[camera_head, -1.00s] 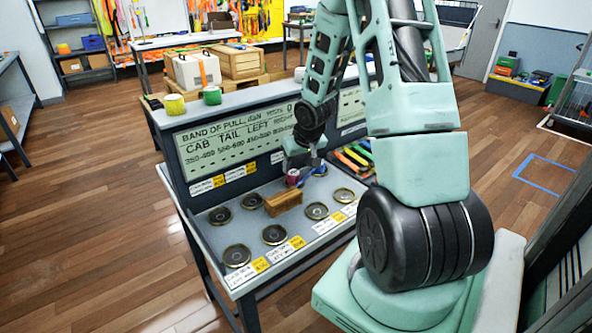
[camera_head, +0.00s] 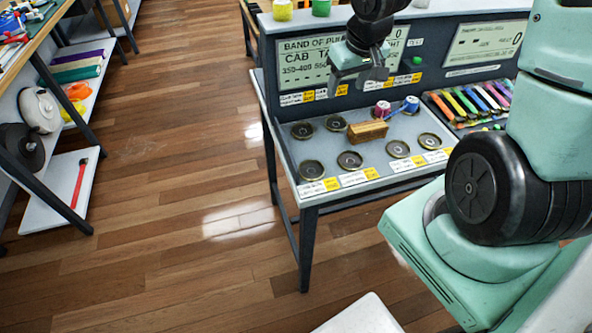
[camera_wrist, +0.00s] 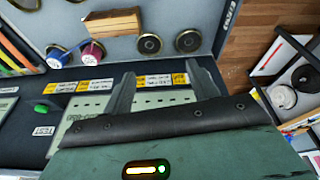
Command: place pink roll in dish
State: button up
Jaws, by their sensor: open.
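The pink roll (camera_head: 382,108) lies on the grey bench top behind a wooden block, beside a blue roll (camera_head: 411,104). The pink roll also shows in the wrist view (camera_wrist: 93,53), left of my fingers. Several round dark dishes stand on the bench, among them a front left dish (camera_head: 311,169), a back left dish (camera_head: 302,130) and a right dish (camera_head: 429,140); they look empty. My gripper (camera_head: 359,82) is open and empty, in front of the sign panel, above and left of the pink roll. Its two fingers (camera_wrist: 158,80) are apart in the wrist view.
The wooden block (camera_head: 367,131) sits between the dishes and the rolls. A sign panel (camera_head: 303,65) rises along the back of the bench. A rack of coloured straps (camera_head: 470,103) is at the right. Shelves (camera_head: 85,75) stand far left, with open floor between.

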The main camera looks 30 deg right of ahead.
jog(key=s+a+r+n+g, duration=0.1)
jog(key=s+a+n, duration=0.15)
jog(key=a, duration=0.55)
jog(key=s+a+r+n, duration=0.2)
jog(key=s+a, duration=0.2)
jog(key=a, duration=0.4)
jog(key=s+a+r+n+g+y, duration=0.1)
jog(key=s+a+n, duration=0.3)
jog(key=s+a, duration=0.5)
jog(key=s+r+g, duration=0.1)
jog(key=s, duration=0.3)
jog(key=shift+s+a, duration=0.35)
jog(key=shift+a, duration=0.05)
jog(key=shift+d, duration=0.15)
